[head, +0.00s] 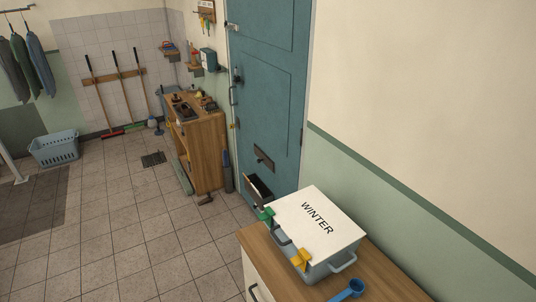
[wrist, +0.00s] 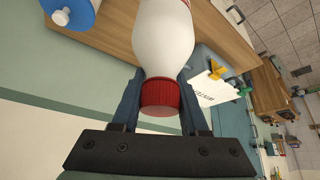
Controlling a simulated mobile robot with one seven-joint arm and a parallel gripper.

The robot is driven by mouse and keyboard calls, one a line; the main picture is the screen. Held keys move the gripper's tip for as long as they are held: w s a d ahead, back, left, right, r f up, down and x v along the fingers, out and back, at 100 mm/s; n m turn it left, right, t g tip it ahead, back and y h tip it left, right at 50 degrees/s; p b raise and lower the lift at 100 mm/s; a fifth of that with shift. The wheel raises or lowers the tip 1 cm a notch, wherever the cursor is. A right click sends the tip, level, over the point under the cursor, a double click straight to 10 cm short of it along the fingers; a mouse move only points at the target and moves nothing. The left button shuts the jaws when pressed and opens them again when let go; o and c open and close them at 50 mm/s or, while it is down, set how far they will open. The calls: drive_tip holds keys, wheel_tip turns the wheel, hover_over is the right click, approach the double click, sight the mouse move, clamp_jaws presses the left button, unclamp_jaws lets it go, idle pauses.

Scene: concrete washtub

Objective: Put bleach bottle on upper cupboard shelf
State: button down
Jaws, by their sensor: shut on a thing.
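My gripper (wrist: 162,76) is shut on the bleach bottle (wrist: 163,38) in the wrist view. The bottle is white with a red ribbed cap (wrist: 161,97); its cap end lies toward the gripper's base, and its other end runs out of the top of the picture. Neither the gripper nor the bottle shows in the head view. I cannot make out an upper cupboard shelf in either view.
A wooden counter (head: 380,287) holds a grey-blue box with a white WINTER lid (head: 316,222) and a blue scoop (head: 348,291). A blue-and-white container (wrist: 72,14) is near the bottle. A blue door (head: 265,85) and wooden cabinet (head: 208,150) stand beyond; floor is open at left.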

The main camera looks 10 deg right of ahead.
drive_tip(key=a+f+n+t+y+b, duration=0.1)
drive_tip(key=a+f+n+y+b, duration=0.2)
drive_tip(key=a+f, duration=1.5)
drive_tip(key=a+n+b, duration=0.3)
drive_tip(key=n+b, duration=0.1)
drive_tip(key=b, duration=0.1)
drive_tip(key=shift+f+y+b, duration=0.3)
drive_tip(key=shift+f+b, duration=0.1)
drive_tip(key=shift+d, duration=0.1)
